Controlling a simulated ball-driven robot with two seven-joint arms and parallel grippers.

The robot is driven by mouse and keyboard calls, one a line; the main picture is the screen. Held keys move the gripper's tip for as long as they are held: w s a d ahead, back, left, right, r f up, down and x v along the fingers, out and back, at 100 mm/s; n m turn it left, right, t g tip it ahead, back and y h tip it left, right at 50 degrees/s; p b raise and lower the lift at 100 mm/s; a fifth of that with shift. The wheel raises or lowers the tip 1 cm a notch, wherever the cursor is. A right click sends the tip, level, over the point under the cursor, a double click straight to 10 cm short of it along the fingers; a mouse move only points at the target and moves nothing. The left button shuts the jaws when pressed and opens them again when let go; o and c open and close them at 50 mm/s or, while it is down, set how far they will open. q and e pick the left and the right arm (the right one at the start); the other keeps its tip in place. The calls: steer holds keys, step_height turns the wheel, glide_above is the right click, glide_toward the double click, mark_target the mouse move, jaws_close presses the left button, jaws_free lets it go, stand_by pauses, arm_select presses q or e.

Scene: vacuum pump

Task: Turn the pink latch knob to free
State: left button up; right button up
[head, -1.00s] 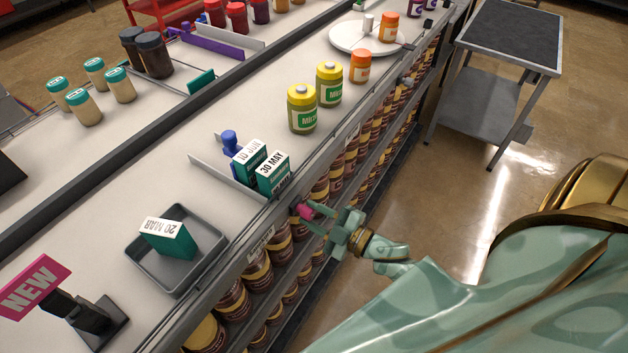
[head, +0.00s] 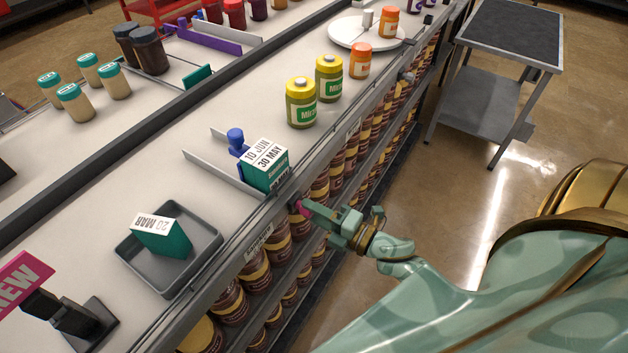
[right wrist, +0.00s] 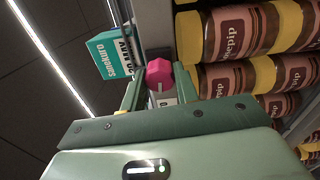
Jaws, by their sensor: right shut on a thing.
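The pink latch knob (head: 297,207) sits on the shelf's front edge, just below the green and white boxes. In the right wrist view the pink knob (right wrist: 159,72) stands between my two fingertips. My right gripper (head: 307,208) is shut on the knob, its fingers partly covering it in the head view. Two boxes marked 10 JUN and 30 MAY (head: 264,167) stand close together at the front edge, with a blue pusher (head: 236,140) behind them. My left gripper is not in view.
A grey tray (head: 207,262) holding a box marked 20 MAR (head: 162,237) lies to the left. Yellow-green jars (head: 301,103) stand farther along the shelf. Brown jars fill the lower shelves. The floor beside a metal cart (head: 475,95) is open.

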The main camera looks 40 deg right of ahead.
steer(key=shift+f+n, duration=0.1)
steer(key=shift+n, duration=0.6)
steer(key=o, duration=1)
steer(key=shift+c, duration=0.2)
steer(key=shift+s, duration=0.1)
steer(key=b+v, duration=0.1)
steer(key=v, duration=1.1)
